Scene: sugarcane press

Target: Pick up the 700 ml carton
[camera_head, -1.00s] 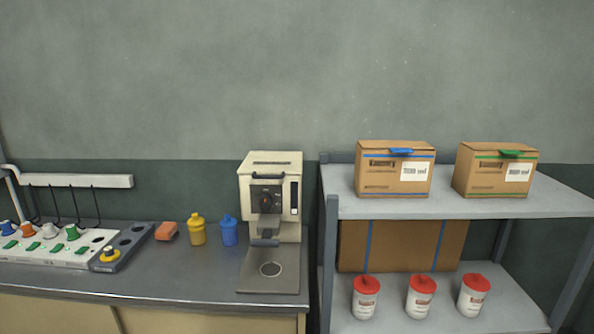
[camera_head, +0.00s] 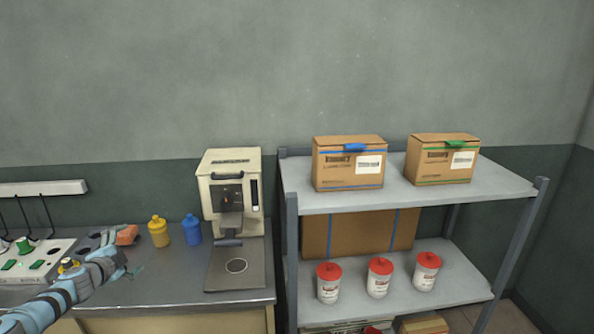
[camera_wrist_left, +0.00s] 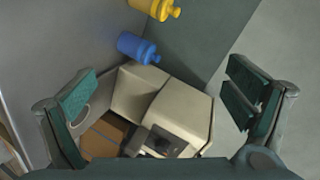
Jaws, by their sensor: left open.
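Two brown cartons stand upright side by side on the top shelf. The left carton (camera_head: 348,170) has blue stripes and a blue tab; the right carton (camera_head: 441,165) has green stripes and a green tab. Each has a white label, but its print is too small to read, so I cannot tell which is the 700 ml one. My left gripper (camera_head: 126,268) is over the counter at the lower left, far from both cartons. In the left wrist view its fingers (camera_wrist_left: 160,98) are spread with nothing between them. My right gripper is not in view.
The shelf unit (camera_head: 420,202) also holds a large carton (camera_head: 345,237) and white tubs with red lids (camera_head: 380,280) below. A beige press (camera_head: 232,185) stands left of it on the counter (camera_head: 170,291), beside yellow (camera_head: 158,232) and blue bottles (camera_head: 191,230). The top shelf's right end is clear.

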